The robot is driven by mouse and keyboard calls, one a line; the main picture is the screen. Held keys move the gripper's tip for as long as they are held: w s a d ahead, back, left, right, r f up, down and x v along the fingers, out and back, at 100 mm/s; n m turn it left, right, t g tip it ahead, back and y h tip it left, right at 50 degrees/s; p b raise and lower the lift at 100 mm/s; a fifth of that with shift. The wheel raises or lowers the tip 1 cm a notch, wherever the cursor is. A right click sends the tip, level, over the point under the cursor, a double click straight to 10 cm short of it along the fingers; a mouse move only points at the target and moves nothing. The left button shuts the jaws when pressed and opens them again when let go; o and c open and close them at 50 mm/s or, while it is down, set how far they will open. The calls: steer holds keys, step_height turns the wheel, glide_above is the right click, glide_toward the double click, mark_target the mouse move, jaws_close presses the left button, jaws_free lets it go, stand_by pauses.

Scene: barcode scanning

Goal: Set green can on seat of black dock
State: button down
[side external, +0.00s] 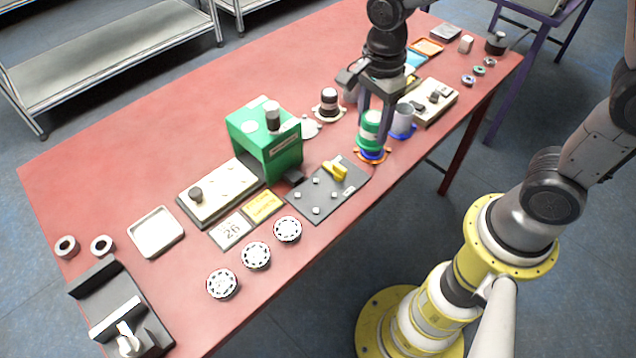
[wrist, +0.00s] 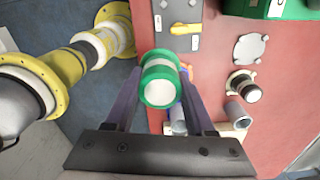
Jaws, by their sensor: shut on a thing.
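The green can (side external: 370,131) has a pale band and is held between the fingers of my gripper (side external: 375,115). In the wrist view the green can (wrist: 159,88) sits between the two fingertips (wrist: 160,78), its round end facing the camera. In the side view its lower end overlaps a blue ring on an orange base (side external: 385,157); I cannot tell whether they touch. A black round piece (side external: 496,44) at the far right end of the table looks like the black dock, but it is too small to be sure.
A grey can (side external: 403,117) on a blue base stands close right of my gripper. A dark can (side external: 329,99) on a tan base stands to the left. A green box (side external: 281,150) and a dark plate with a yellow handle (side external: 325,195) lie nearer. The table's front edge is close.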

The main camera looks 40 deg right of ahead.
steer(key=s+a+r+n, duration=0.1)
steer(key=s+a, duration=0.3)
steer(key=s, duration=0.4)
glide_above(316, 196)
steer(key=shift+n, duration=0.4)
step_height(316, 196, down, 9)
steer(key=shift+s+f, duration=0.15)
steer(key=shift+f, duration=1.7)
steer(key=shift+f, duration=0.15)
steer(key=shift+c, duration=1.3)
jaws_free()
